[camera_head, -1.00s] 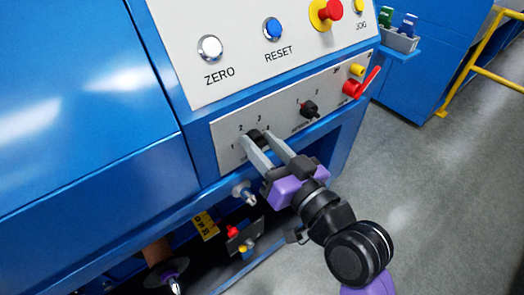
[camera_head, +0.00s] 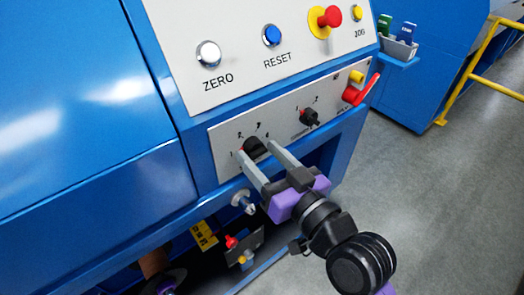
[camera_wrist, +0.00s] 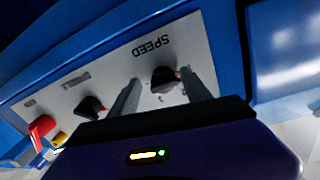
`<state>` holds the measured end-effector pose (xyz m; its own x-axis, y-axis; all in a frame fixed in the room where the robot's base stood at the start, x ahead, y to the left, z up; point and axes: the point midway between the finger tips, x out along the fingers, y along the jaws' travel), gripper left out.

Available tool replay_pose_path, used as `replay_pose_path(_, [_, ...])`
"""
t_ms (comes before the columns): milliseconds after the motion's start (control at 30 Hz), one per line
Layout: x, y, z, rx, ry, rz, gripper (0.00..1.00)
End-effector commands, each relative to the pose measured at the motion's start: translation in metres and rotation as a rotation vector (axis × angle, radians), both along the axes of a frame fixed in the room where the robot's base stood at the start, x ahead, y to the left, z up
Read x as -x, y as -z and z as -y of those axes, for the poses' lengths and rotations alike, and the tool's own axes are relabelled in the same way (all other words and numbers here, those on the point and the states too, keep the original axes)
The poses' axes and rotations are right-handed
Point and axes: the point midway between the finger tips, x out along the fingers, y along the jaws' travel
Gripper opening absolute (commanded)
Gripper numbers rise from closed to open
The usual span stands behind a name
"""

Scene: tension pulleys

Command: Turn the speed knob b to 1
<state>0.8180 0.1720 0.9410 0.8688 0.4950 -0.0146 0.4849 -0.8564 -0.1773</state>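The speed knob (camera_head: 255,147) is a black round knob on the grey lower panel, with numbers around it. A red mark on its left side faces the 1 in the head view. The knob also shows under the upside-down word SPEED in the wrist view (camera_wrist: 163,77). My gripper (camera_head: 257,154) is open, with one finger on each side of the knob. In the wrist view (camera_wrist: 165,78) a gap shows between the knob and the left finger; the right finger is close to the red mark, and contact there is unclear.
A second black knob (camera_head: 309,117) and a red lever (camera_head: 361,90) sit to the right on the same panel. Above are the ZERO button (camera_head: 208,54), RESET button (camera_head: 272,35) and a red emergency button (camera_head: 329,17). A metal fitting (camera_head: 243,201) sticks out below the panel.

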Motion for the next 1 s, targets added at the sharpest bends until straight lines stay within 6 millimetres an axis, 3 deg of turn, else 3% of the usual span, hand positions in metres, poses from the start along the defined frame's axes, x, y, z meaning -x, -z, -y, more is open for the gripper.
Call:
replay_pose_path(267, [0.004, -0.005, 0.0, -0.007, -0.003, 0.007, 0.57])
replay_pose_path(700, [0.058, -0.002, 0.033, -0.004, 0.0, 0.003, 0.57])
replay_pose_path(1000, [0.068, -0.003, 0.039, -0.003, -0.001, 0.004, 0.57])
